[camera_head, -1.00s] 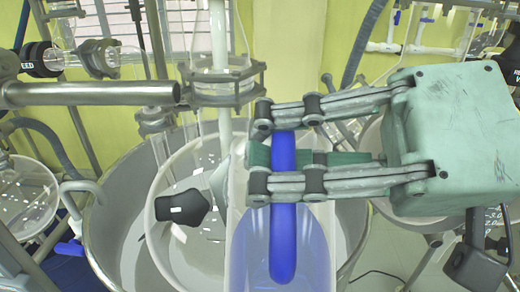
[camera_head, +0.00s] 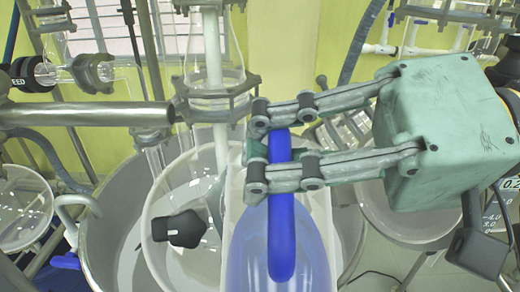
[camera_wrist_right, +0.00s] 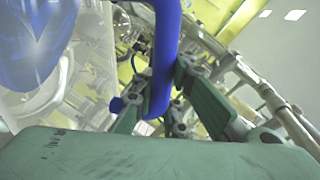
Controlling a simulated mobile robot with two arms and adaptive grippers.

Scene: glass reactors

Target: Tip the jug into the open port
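The jug (camera_head: 305,245) is translucent white with blue contents and a blue handle (camera_head: 281,220). It stands in front of the glass reactor vessel at the bottom middle of the head view. My right gripper (camera_head: 262,158) comes in from the right, its fingers closed around the upper part of the handle. In the right wrist view the fingers (camera_wrist_right: 153,108) sit on both sides of the blue handle (camera_wrist_right: 165,55). The reactor's glass bowl (camera_head: 170,262) is behind and left of the jug. A black fitting (camera_head: 181,230) shows on it. I cannot make out the open port clearly. My left gripper is not in view.
A grey metal bar (camera_head: 85,115) runs in from the left above the bowl. A clamped glass column (camera_head: 213,95) stands at the centre. Another vessel (camera_head: 410,215) is at the right, and a glass bowl (camera_head: 22,205) at the far left.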

